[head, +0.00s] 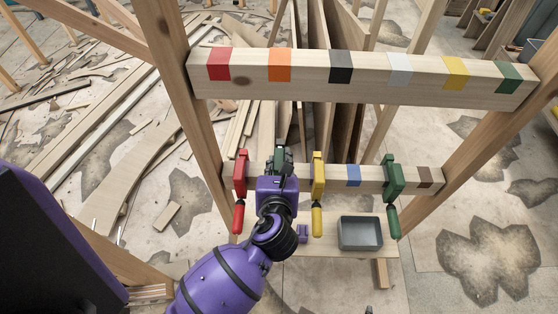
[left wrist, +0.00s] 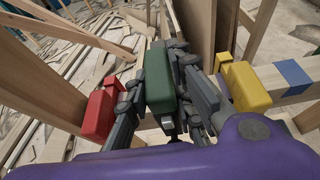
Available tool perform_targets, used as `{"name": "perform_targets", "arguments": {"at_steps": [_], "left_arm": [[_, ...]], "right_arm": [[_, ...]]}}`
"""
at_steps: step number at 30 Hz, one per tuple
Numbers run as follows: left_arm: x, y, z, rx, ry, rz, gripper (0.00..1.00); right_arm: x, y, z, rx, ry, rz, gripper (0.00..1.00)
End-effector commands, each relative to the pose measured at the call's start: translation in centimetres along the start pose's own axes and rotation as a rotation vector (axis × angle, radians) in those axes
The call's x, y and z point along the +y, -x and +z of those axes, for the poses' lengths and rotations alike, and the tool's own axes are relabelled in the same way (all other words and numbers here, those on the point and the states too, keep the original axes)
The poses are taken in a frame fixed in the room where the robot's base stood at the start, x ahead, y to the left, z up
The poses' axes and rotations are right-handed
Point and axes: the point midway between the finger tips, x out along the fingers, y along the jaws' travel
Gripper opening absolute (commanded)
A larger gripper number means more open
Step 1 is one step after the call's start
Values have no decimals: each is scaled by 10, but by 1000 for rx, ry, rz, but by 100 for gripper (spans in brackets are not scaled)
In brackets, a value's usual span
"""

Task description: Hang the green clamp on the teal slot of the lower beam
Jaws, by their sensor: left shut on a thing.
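My left gripper (head: 283,160) is at the lower beam (head: 333,174), between the red clamp (head: 240,174) and the yellow clamp (head: 318,174). In the left wrist view its fingers (left wrist: 178,85) are shut on a green clamp (left wrist: 159,77). The held clamp lines up with the beam, but I cannot tell whether it rests on it. Another green clamp (head: 392,178) hangs farther right on the beam. I see no teal slot; the part of the beam behind my gripper is hidden. My right gripper is not in view.
The upper beam (head: 300,72) has several coloured bands and no clamps. On the lower beam, a blue band (head: 353,175) and a brown band (head: 424,177) are bare. A grey metal bin (head: 360,233) stands on a board below. Wooden posts flank the beams.

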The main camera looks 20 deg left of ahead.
Motion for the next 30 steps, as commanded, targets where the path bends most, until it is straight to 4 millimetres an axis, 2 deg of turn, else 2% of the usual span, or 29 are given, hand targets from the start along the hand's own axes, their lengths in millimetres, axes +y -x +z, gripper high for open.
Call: {"name": "perform_targets", "arguments": {"at_steps": [9, 19, 30], "left_arm": [[-1, -4, -8, -4, 1, -1, 0], [-1, -4, -8, -4, 1, -1, 0], [-1, -8, -18, -4, 0, -1, 0]], "right_arm": [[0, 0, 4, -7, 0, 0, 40], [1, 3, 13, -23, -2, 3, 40], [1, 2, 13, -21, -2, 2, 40]]}}
